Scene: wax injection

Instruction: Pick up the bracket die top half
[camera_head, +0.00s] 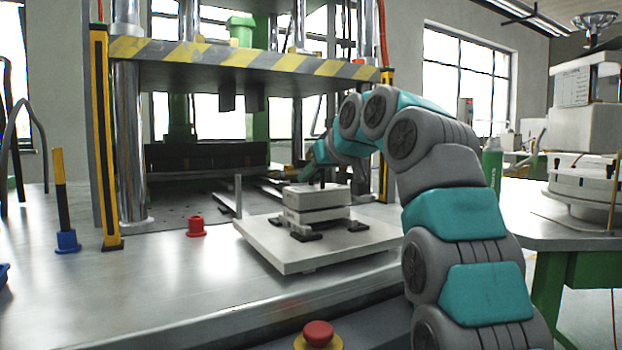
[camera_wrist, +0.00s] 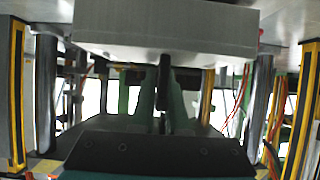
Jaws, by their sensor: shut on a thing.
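The bracket die top half (camera_head: 306,197) is a pale grey block in the head view. It sits directly over the lower die half (camera_head: 318,215), with a thin dark line between them; I cannot tell whether they touch. My gripper (camera_head: 317,181) is at the top of the upper block, small and partly hidden by my arm. In the wrist view the top half (camera_wrist: 165,28) fills the upper middle as a large pale block. My gripper (camera_wrist: 165,75) is shut on it there by a narrow dark part. The exact grip contact is hidden.
The lower half stands on dark clamps on a white plate (camera_head: 272,250). A press with a striped upper platen (camera_head: 240,58) stands behind. A red knob (camera_head: 196,226) and a blue-based post (camera_head: 67,240) are on the left. The front left bench is clear.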

